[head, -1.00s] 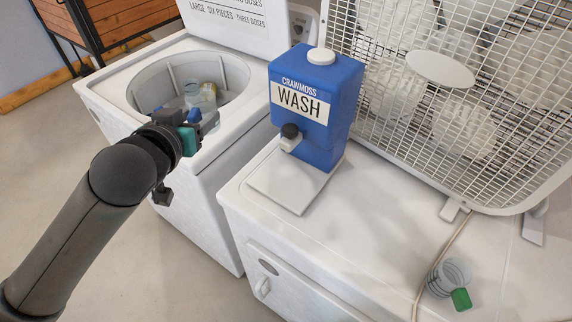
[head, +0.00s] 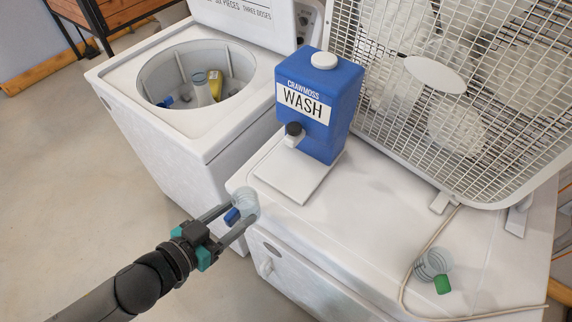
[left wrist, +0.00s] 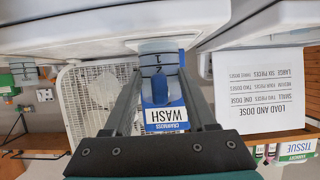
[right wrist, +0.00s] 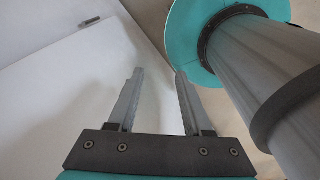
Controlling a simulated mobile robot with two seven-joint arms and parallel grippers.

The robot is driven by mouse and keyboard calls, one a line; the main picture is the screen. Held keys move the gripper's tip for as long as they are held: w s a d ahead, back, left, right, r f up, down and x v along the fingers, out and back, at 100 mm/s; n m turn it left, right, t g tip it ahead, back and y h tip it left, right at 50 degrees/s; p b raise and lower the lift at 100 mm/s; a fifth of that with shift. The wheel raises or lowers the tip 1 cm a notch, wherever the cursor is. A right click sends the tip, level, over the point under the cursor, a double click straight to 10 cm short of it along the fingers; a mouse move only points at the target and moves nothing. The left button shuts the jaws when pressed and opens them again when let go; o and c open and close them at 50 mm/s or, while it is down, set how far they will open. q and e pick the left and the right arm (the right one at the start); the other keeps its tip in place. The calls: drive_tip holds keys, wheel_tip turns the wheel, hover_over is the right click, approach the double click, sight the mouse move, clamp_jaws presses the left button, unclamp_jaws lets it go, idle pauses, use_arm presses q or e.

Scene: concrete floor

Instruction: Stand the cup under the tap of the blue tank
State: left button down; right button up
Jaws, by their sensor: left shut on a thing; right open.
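The blue tank (head: 335,95), labelled WASH, stands on the right-hand white machine. Its tap (head: 294,134) with a black knob is on the front, above a bare white tray (head: 300,183). My left gripper (head: 241,214) is shut on a clear cup (head: 246,200) with a blue tab, at the machine's front left corner, left of and apart from the tray. In the left wrist view the cup (left wrist: 158,62) shows marks 1 and 2 between the fingers. A second clear cup (head: 430,264) with a green tab lies at the right. My right gripper (right wrist: 155,78) is open and empty.
The left-hand machine's open drum (head: 160,80) holds a clear bottle, a yellow bottle and something blue. A large white fan (head: 440,170) stands behind and right of the tank. A cord (head: 405,285) runs over the top. The top between tray and cord is clear.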

use_arm(q)
drive_tip(key=w+d, duration=0.2)
drive_tip(key=w, duration=0.1)
drive_tip(key=w+d, duration=0.3)
drive_tip(key=w, duration=0.1)
drive_tip(key=w+d+p, duration=0.1)
drive_tip(key=w+d, duration=0.1)
drive_tip(key=w, duration=0.1)
drive_tip(key=shift+w+d, duration=0.35)
drive_tip(key=w+d, duration=0.2)
drive_tip(key=shift+w, duration=0.35)
drive_tip(key=shift+s+f, duration=0.1)
drive_tip(key=shift+f, duration=0.6)
drive_tip(key=shift+s+a, duration=0.1)
drive_tip(key=shift+f, duration=0.1)
drive_tip(key=shift+f+b, duration=0.15)
drive_tip(key=shift+b, duration=0.15)
drive_tip(key=shift+c, duration=0.9)
unclamp_jaws()
